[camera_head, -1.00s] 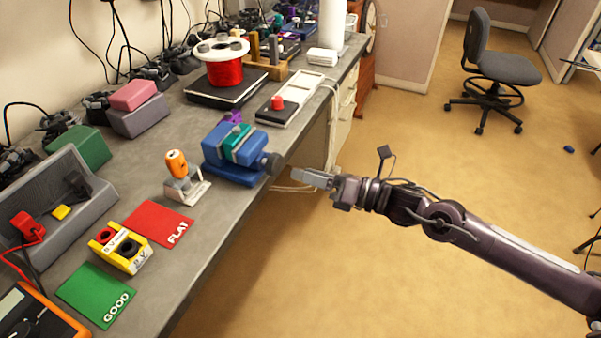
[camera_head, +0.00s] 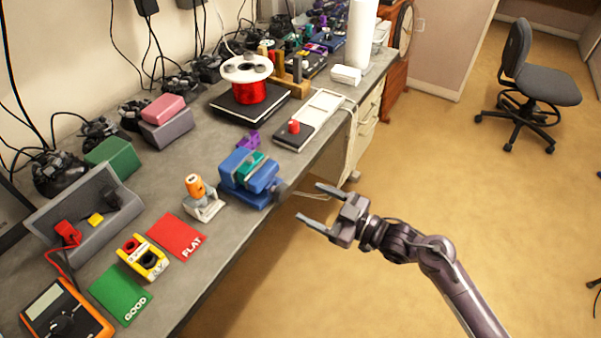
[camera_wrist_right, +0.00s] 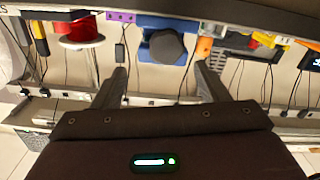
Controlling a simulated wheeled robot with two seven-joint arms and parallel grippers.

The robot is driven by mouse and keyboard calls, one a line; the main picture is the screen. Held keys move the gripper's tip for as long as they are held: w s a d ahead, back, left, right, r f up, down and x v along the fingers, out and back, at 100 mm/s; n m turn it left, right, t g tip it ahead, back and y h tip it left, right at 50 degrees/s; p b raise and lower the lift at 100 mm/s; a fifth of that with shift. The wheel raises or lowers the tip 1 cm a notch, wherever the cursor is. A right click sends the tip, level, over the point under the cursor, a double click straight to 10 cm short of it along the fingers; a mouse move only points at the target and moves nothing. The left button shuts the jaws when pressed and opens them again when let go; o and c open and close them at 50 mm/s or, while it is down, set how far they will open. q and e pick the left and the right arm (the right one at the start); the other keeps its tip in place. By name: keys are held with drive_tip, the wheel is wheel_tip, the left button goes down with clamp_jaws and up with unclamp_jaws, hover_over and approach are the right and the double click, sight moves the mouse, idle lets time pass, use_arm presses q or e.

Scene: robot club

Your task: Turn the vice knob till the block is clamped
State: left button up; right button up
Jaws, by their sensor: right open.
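The blue vice (camera_head: 246,178) stands at the front edge of the grey workbench, with a teal block (camera_head: 250,165) between its jaws. From here I cannot tell whether the jaws touch the block. Its dark round knob (camera_head: 279,188) sticks out over the bench edge toward my right gripper. My right gripper (camera_head: 314,204) is open and empty, in the air off the bench edge, a short way from the knob. In the right wrist view the knob (camera_wrist_right: 167,46) shows ahead, between the two open fingers (camera_wrist_right: 162,80). My left gripper is not in view.
The floor side of the bench is clear around my right arm.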

sight(286, 194)
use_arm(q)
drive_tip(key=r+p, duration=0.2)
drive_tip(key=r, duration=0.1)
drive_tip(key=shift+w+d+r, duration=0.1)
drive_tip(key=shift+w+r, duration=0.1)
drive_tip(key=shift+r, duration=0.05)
use_arm(e)
drive_tip(key=w+a+m, duration=0.1)
drive_tip(key=a, duration=0.1)
drive_tip(key=w+a+m, duration=0.1)
drive_tip(key=a+m, duration=0.1)
drive_tip(key=w+a+m, duration=0.1)
drive_tip(key=a, duration=0.1)
drive_tip(key=shift+w+a+m, duration=0.15)
drive_tip(key=shift+w+m, duration=0.15)
drive_tip(key=shift+c, duration=0.2)
drive_tip(key=c, duration=0.9)
use_arm(q)
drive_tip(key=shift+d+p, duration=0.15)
drive_tip(key=shift+p, duration=0.15)
use_arm(e)
drive_tip(key=shift+c, duration=0.2)
